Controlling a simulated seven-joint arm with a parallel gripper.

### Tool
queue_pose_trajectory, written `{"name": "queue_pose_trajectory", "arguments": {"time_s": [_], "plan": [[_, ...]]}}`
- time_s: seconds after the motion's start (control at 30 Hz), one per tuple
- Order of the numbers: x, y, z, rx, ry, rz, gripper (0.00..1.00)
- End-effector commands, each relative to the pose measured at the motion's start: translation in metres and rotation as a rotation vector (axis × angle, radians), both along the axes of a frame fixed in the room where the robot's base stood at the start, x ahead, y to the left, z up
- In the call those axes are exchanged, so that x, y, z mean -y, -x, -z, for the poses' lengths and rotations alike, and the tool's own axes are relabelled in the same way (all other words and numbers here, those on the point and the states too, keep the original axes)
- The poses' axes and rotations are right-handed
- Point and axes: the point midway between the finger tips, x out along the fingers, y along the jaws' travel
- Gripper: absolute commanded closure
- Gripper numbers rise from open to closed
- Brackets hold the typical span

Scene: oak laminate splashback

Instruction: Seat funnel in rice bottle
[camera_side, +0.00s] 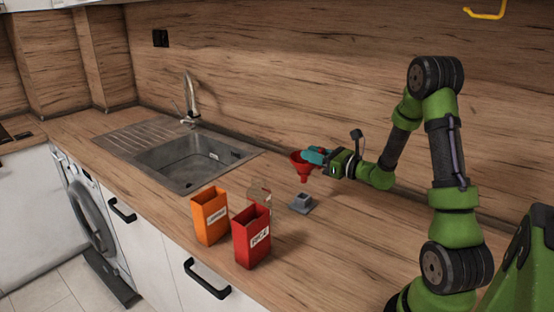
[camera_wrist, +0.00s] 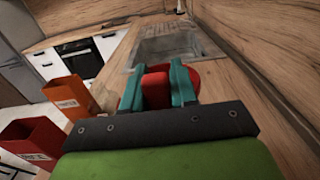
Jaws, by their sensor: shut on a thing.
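My gripper (camera_side: 316,157) has teal fingers shut on the red funnel (camera_side: 301,168). The funnel is held upright above the counter, spout down, over or just behind a small grey block. In the wrist view the funnel (camera_wrist: 157,88) sits between the two teal fingers (camera_wrist: 157,77). A red open-topped rectangular container (camera_side: 252,240) stands near the counter's front edge, its white label seeming to read RICE. It also shows at the lower left of the wrist view (camera_wrist: 32,142). The funnel is apart from it. A clear, see-through object (camera_side: 260,188) stands behind the red container, partly hidden.
An orange open-topped container (camera_side: 209,220) with a white label stands left of the red one. The small grey stepped block (camera_side: 301,204) sits below the funnel. A steel sink (camera_side: 185,160) with a tap (camera_side: 188,100) lies at the left back. The counter right of the block is clear.

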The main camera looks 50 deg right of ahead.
Motion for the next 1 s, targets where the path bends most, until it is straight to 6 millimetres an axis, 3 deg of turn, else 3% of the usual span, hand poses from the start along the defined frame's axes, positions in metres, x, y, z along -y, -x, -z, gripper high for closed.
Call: {"name": "queue_pose_trajectory", "arguments": {"time_s": [0.17, 0.4, 0.63, 0.77, 1.0], "plan": [[-0.011, -0.006, -0.023, 0.003, 0.003, -0.028, 1.00], [-0.070, -0.039, -0.075, 0.006, 0.006, -0.205, 1.00], [-0.120, -0.058, -0.114, 0.004, 0.004, -0.357, 1.00], [-0.130, -0.062, -0.122, 0.000, 0.000, -0.393, 1.00], [-0.129, -0.063, -0.103, -0.003, -0.004, -0.394, 1.00]]}}
